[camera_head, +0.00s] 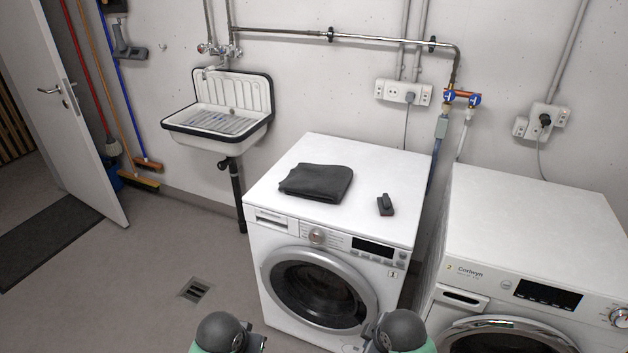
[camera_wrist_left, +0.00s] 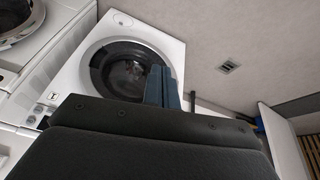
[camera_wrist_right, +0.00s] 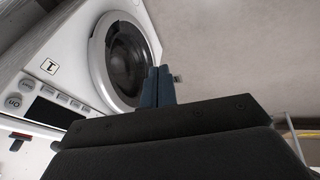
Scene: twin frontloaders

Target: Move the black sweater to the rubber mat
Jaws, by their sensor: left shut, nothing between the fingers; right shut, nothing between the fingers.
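The black sweater (camera_head: 316,182) lies folded flat on top of the left washing machine (camera_head: 274,205). A dark rubber mat (camera_head: 47,238) lies on the floor at the far left, by the open door. In the head view only parts of my own arms show at the bottom edge, and both grippers are out of that view. My left gripper (camera_wrist_left: 162,86) shows in its wrist view, shut and empty in front of a machine door. My right gripper (camera_wrist_right: 158,86) shows in its wrist view, also shut and empty, near a machine front. Both are apart from the sweater.
A small dark object (camera_head: 385,204) stands on the same machine, right of the sweater. A second machine (camera_head: 530,220) stands to the right. A sink (camera_head: 220,112) hangs on the wall. Brooms lean beside the open door (camera_head: 75,110). The floor around the drain (camera_head: 195,289) is clear.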

